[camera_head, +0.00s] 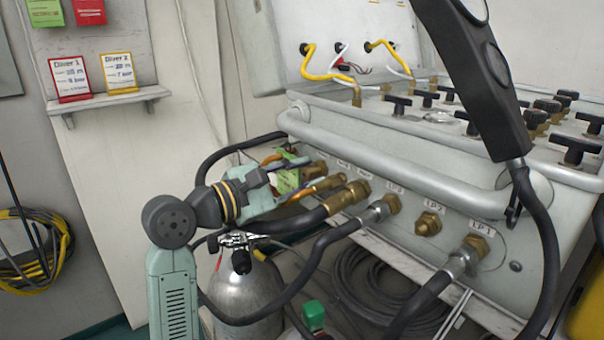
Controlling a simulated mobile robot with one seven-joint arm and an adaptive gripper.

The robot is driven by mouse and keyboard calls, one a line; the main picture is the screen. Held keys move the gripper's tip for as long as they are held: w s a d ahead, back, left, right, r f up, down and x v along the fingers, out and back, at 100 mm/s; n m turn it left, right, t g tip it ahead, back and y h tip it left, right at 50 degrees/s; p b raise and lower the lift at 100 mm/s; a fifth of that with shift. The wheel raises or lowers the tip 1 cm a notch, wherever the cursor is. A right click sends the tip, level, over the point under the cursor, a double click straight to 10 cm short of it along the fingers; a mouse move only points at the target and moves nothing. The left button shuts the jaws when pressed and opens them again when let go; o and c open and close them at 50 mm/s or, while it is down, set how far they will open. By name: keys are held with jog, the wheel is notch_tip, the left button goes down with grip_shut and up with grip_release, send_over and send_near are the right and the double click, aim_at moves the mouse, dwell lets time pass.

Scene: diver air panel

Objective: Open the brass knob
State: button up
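Several brass fittings show on the front of the grey air panel (372,150). One small brass piece (320,169) at the panel's left end lies by my fingertips; I cannot tell for certain that it is the brass knob. My gripper (308,176) reaches in from the left at this end. Its fingers are apart, one above the other, with a green tag (289,172) showing between them. Whether they touch or hold the brass piece is hidden. A bare brass fitting (429,223) sits farther right.
Black hoses run from the front fittings, close below my gripper. A silver cylinder (245,298) with a black valve knob (241,261) stands beneath. Black T-handles (398,104) cover the panel top. A black handset (480,80) hangs in front at right. A card shelf (110,101) is on the wall.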

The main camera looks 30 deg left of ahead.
jog(key=shift+c, duration=0.3)
grip_shut()
jog(key=shift+n, duration=0.3)
jog(key=n, duration=0.2)
jog(key=shift+n, duration=0.3)
jog(key=n, duration=0.3)
jog(key=shift+n, duration=0.3)
jog(key=n+p, duration=0.1)
jog(key=n, duration=0.4)
jog(key=shift+r+n, duration=0.1)
jog(key=shift+n, duration=0.2)
jog(key=shift+n+p, duration=1.2)
jog(key=shift+n, duration=1.4)
